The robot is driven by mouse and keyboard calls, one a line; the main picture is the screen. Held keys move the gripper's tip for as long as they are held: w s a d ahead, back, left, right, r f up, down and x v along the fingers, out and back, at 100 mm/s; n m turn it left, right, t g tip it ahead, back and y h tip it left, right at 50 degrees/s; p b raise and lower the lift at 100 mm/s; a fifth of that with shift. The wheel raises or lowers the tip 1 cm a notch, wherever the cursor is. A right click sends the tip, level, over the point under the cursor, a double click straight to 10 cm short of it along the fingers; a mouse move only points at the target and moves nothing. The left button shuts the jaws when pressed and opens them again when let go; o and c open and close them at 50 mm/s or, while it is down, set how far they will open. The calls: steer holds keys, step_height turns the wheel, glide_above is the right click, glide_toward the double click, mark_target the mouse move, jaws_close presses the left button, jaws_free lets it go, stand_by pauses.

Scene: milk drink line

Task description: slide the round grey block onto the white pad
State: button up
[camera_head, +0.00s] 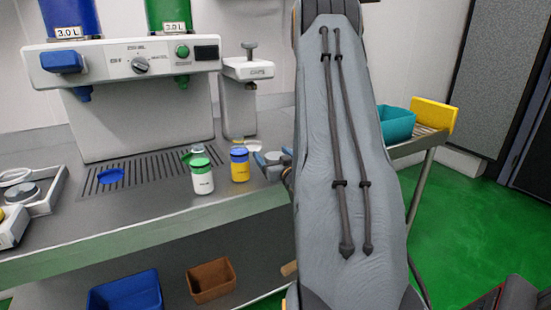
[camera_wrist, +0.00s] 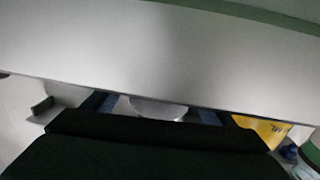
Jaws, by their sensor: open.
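My gripper (camera_head: 271,159) is low over the steel counter, right of the yellow cup, with its jaws open. In the wrist view, a pale round thing (camera_wrist: 158,108) shows between the two bluish fingers; its lower part is hidden behind the dark gripper body. I cannot tell whether it is the grey block or the pad, or whether the fingers touch it. In the head view, a small white round surface (camera_head: 253,146) lies just behind the gripper, below the grey-white press (camera_head: 240,100). No separate round grey block is clearly visible by the gripper.
A white cup with a green top (camera_head: 202,175) and a yellow cup with a blue top (camera_head: 239,164) stand close left of my gripper. A blue lid (camera_head: 110,175) lies on the drip grate. A tray (camera_head: 48,203) with round parts is far left. My arm hides the counter's right part.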

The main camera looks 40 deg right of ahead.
steer(key=shift+w+d, duration=0.1)
steer(key=shift+w, duration=0.15)
